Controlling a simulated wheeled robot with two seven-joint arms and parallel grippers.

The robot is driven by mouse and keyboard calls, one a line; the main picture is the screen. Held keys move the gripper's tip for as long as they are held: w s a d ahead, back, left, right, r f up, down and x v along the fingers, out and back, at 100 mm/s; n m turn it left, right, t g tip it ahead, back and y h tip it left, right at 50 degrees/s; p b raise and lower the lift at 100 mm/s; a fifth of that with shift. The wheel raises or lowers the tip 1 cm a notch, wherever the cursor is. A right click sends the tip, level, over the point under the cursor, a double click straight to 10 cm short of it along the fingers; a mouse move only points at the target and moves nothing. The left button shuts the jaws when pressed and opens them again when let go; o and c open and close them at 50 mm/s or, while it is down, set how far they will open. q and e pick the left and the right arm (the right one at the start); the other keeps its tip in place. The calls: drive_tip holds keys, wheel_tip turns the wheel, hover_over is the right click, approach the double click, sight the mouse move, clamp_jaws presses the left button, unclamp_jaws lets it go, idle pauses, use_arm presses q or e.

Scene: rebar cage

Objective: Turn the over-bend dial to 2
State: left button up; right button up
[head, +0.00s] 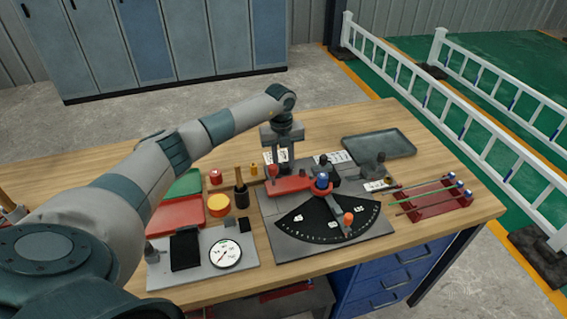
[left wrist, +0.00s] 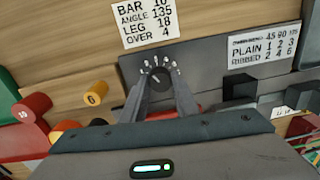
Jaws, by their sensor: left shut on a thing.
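The over-bend dial (left wrist: 159,72) is a small dark knob with pale marks fanned around it, on the grey plate of the bender. My left gripper (left wrist: 161,84) points down at it, with a finger on each side, shut on the knob. The marks are too small to read, so I cannot tell the setting. In the head view my left gripper (head: 284,168) is at the back left of the bender (head: 375,236) and hides the dial. My right gripper is in neither view.
A card (left wrist: 148,20) reads bar 10, angle 135, leg 18, over 4. A second card (left wrist: 262,47) lists plain 1 2 3 and ribbed 2 4 6. A red-knobbed lever (head: 348,222), black-handled tool (head: 241,192) and grey tray (head: 379,146) are nearby.

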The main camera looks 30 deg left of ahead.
sight(281, 165)
use_arm(q)
drive_tip(key=o, duration=1.1)
drive_tip(key=shift+c, duration=0.2)
drive_tip(key=shift+r, duration=0.1)
drive_tip(key=shift+r+b, duration=0.35)
drive_tip(key=shift+r, duration=0.4)
wheel_tip(281, 165, up, 16)
drive_tip(key=b, duration=0.4)
drive_tip(key=shift+s+a, duration=0.25)
drive_tip(key=shift+a, duration=0.05)
